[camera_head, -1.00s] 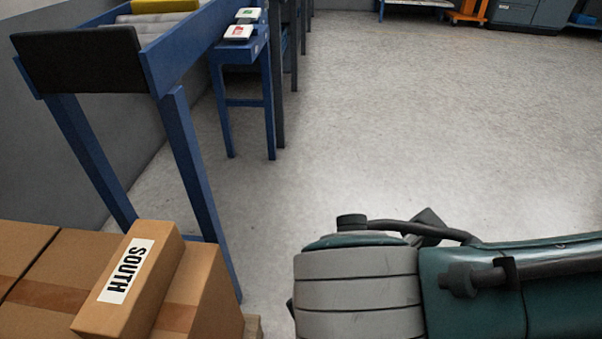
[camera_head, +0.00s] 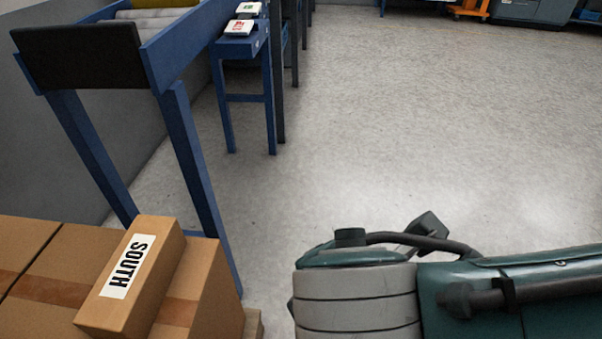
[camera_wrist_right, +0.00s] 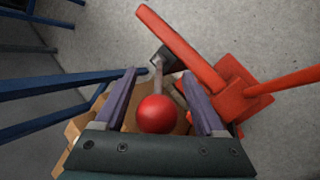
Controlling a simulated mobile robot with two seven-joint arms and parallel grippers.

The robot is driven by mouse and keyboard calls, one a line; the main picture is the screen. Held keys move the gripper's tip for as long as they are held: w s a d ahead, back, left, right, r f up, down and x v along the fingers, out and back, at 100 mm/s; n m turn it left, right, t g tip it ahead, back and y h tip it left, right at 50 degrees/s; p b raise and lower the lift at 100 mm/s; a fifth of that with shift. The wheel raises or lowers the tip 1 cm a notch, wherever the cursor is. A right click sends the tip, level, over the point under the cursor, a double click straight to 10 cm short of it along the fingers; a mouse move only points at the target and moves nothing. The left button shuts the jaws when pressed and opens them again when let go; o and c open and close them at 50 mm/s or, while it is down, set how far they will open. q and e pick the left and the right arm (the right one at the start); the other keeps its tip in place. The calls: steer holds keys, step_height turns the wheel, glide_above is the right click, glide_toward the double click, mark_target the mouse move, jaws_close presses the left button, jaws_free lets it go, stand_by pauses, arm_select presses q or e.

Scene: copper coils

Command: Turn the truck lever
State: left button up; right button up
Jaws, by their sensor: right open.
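The truck lever shows in the right wrist view as a red ball knob (camera_wrist_right: 156,114) on a thin grey rod, beside red metal bars of the truck (camera_wrist_right: 236,92). My right gripper (camera_wrist_right: 165,78) is open, with its two purple fingers on either side of the knob and rod. I cannot tell whether the fingers touch the lever. In the head view the lever and both grippers are out of sight; only a part of my own arm shows at the lower right.
Cardboard boxes (camera_head: 60,262), one labelled SOUTH (camera_head: 128,270), stand at the lower left. An orange item (camera_head: 470,8) is far back. The middle floor is clear.

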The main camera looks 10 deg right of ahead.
steer(key=p+v, duration=0.5)
steer(key=v, duration=0.5)
steer(key=shift+p, duration=0.35)
